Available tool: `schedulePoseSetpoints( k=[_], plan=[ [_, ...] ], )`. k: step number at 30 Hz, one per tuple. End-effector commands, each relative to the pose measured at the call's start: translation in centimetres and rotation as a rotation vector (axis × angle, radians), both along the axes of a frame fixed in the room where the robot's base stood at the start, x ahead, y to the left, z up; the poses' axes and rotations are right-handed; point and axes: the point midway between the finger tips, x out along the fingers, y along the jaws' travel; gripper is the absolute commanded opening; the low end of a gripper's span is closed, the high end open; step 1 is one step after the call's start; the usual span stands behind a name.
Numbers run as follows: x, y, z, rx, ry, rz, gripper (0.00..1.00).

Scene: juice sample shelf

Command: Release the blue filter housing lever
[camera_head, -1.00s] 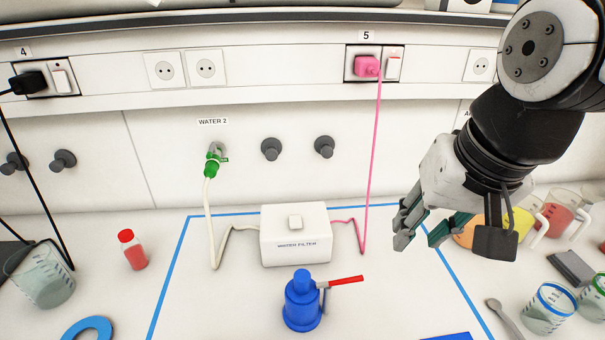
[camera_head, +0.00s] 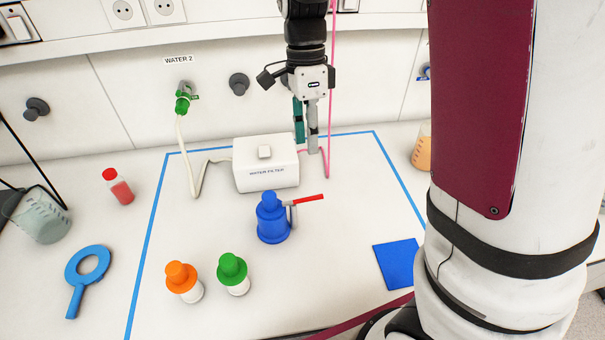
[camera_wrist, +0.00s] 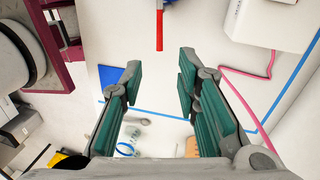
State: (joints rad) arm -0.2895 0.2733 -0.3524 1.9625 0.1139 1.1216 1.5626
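The blue filter housing (camera_head: 272,222) stands upright on the white bench. Its red lever (camera_head: 310,199) sticks out to the right near the top, tilted slightly upward. In the wrist view the red lever (camera_wrist: 159,28) enters from the top edge, ahead of the fingertips; most of the housing is out of that view. My gripper (camera_head: 306,147) points down behind the lever, just right of the filter box. In the wrist view my gripper (camera_wrist: 160,78) is open, with nothing between its teal-padded fingers. It is apart from the lever.
The white water filter box (camera_head: 266,178) stands behind the housing, with a pink cable (camera_head: 331,110) beside my gripper. Orange-capped (camera_head: 182,280) and green-capped (camera_head: 233,272) bottles stand in front. A blue square (camera_head: 397,262) lies at right. Bench right of the lever is clear.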

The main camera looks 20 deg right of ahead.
Motion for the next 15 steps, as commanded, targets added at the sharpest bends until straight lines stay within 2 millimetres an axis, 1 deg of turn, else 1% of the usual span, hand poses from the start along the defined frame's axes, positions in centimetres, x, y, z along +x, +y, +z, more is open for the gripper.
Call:
schedulePoseSetpoints(
  k=[5,15],
  plan=[
    [-0.7,0.0,-2.4,-0.001,0.005,-0.001,0.29],
    [-2.0,0.1,-8.9,0.001,0.006,0.001,0.29]
  ],
)
